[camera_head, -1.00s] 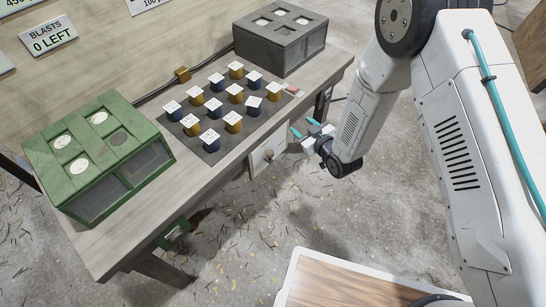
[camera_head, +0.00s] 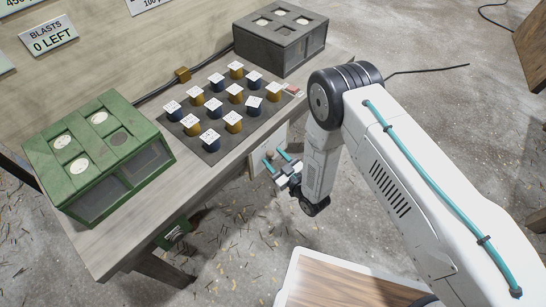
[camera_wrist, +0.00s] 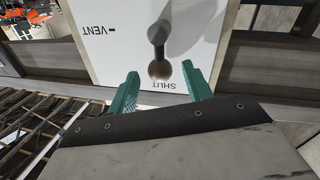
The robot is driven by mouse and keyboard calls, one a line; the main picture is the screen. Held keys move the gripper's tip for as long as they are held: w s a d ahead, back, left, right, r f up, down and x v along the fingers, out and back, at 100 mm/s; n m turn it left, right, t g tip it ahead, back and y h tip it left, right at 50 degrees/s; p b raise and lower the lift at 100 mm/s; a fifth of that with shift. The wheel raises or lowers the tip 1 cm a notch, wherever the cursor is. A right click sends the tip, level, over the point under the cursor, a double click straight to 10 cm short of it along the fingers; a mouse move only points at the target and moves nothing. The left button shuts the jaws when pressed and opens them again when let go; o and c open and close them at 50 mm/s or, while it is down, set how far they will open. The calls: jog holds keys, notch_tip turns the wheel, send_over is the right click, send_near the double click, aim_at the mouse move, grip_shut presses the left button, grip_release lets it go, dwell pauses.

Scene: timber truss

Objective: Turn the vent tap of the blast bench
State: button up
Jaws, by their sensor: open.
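The vent tap (camera_wrist: 158,52) is a dark lever with a brown ball knob (camera_wrist: 160,70) on a white panel (camera_wrist: 115,62) in the wrist view. The panel is marked VENT and SHUT, and the knob lies by the SHUT mark. In the head view the white panel (camera_head: 256,166) is on the front of the blast bench (camera_head: 110,245), partly hidden by my gripper. My gripper (camera_head: 276,160) is open in front of the panel. In the wrist view its two teal fingers (camera_wrist: 160,82) stand either side of the knob, with a gap on each side.
On the bench, a green box (camera_head: 95,150) stands at the left and a dark grey box (camera_head: 280,38) at the back. Several blue and gold labelled cylinders (camera_head: 215,107) stand on a dark mat between them. A sign (camera_head: 47,36) reads BLASTS 0 LEFT.

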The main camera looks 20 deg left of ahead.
jog(key=shift+w+a, duration=0.3)
jog(key=shift+a, duration=0.2)
jog(key=c, duration=1)
jog(key=shift+o, duration=0.2)
